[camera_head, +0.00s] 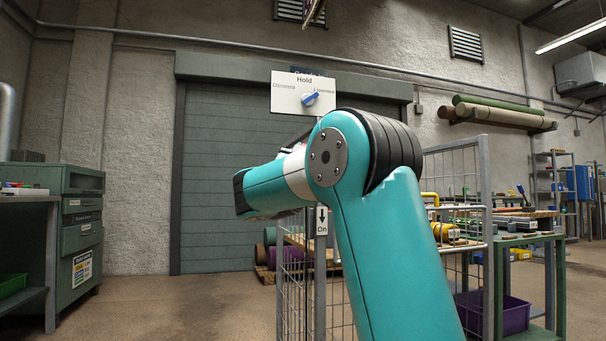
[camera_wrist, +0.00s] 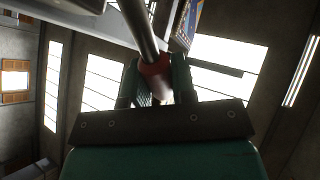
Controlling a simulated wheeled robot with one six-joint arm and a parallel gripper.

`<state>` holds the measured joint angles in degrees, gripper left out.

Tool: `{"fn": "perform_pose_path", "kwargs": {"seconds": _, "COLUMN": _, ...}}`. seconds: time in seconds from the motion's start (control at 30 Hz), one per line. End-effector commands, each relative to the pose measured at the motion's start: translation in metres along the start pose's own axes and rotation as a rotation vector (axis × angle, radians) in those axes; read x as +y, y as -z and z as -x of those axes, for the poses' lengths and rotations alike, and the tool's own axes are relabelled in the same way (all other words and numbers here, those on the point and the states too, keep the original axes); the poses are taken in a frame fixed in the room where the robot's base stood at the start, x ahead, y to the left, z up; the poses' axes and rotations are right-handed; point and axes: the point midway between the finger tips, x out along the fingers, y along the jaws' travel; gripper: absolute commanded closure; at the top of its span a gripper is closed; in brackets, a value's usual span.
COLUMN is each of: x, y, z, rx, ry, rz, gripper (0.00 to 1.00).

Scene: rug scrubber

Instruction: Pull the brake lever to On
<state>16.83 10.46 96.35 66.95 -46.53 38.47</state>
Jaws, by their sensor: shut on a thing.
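In the wrist view my gripper (camera_wrist: 156,84) is shut on the brake lever (camera_wrist: 137,26), a grey metal rod with a dark red grip. The red grip sits between the two dark green fingers. The rod runs from it towards the top of the picture. In the head view my teal arm hides the gripper and the lever, so the lever's position cannot be told there. A small white label (camera_head: 321,221) with a down arrow and "On" shows just below my arm, on a post.
A white panel (camera_head: 291,101) with a blue knob, marked "Hold", stands above my arm. A wire mesh cage (camera_head: 473,166) stands behind and right of my arm. A green cabinet (camera_head: 79,225) is at the left. Open floor lies between the cabinet and the cage.

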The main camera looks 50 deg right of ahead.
Motion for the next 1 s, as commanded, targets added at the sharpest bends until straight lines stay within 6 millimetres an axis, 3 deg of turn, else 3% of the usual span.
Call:
{"fn": "perform_pose_path", "kwargs": {"seconds": 0.7, "x": 0.0025, "y": 0.0027, "z": 0.004, "rx": 0.047, "ry": -0.005, "rz": -0.026, "gripper": 1.0}}
{"fn": "perform_pose_path", "kwargs": {"seconds": 0.73, "x": 0.0025, "y": 0.0027, "z": 0.004, "rx": 0.047, "ry": -0.005, "rz": -0.026, "gripper": 0.68}}
{"fn": "perform_pose_path", "kwargs": {"seconds": 0.8, "x": 0.0023, "y": 0.0025, "z": 0.0042, "rx": 0.046, "ry": -0.005, "rz": -0.026, "gripper": 0.52}}
{"fn": "perform_pose_path", "kwargs": {"seconds": 1.0, "x": 0.0015, "y": 0.0015, "z": 0.0046, "rx": 0.044, "ry": -0.003, "rz": -0.024, "gripper": 0.49}}
